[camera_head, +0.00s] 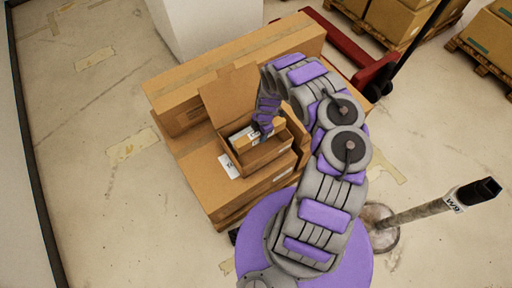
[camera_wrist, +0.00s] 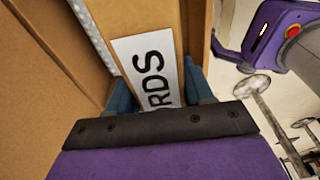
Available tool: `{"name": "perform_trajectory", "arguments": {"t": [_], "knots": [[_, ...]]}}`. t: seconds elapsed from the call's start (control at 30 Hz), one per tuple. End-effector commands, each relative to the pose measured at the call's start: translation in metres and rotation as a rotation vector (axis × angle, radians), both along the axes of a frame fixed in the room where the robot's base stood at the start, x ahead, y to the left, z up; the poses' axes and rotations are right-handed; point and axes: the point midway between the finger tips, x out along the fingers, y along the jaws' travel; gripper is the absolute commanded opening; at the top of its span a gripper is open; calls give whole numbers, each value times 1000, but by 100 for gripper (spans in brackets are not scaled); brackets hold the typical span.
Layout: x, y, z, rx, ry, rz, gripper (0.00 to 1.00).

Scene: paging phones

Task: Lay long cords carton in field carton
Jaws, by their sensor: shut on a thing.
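The long cords carton (camera_wrist: 148,62) is a narrow brown box with a white label; the letters "RDS" show in the wrist view. My gripper (camera_wrist: 160,98) is shut on it, one blue finger on each side. In the head view, my gripper (camera_head: 264,130) points down into an open brown carton with raised flaps, which looks like the field carton (camera_head: 262,162). The held carton (camera_head: 272,128) is at this carton's opening, partly hidden by my gripper. I cannot tell whether it rests on the bottom.
The open carton stands on a larger brown box (camera_head: 225,203), with a long box (camera_head: 235,68) behind. A red pallet jack (camera_head: 350,50) is behind right. Bare floor (camera_head: 90,170) lies left.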

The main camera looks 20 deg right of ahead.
Motion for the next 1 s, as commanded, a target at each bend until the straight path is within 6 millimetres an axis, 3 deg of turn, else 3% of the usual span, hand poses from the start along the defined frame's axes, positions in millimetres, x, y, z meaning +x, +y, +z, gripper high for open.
{"name": "perform_trajectory", "arguments": {"t": [0.5,0.63,0.87,1.0], "knots": [[-1,0,-116,9,3,12,0],[0,0,-133,4,0,12,0],[0,-1,-145,2,-2,12,0],[-1,-1,-166,7,0,12,0]]}}
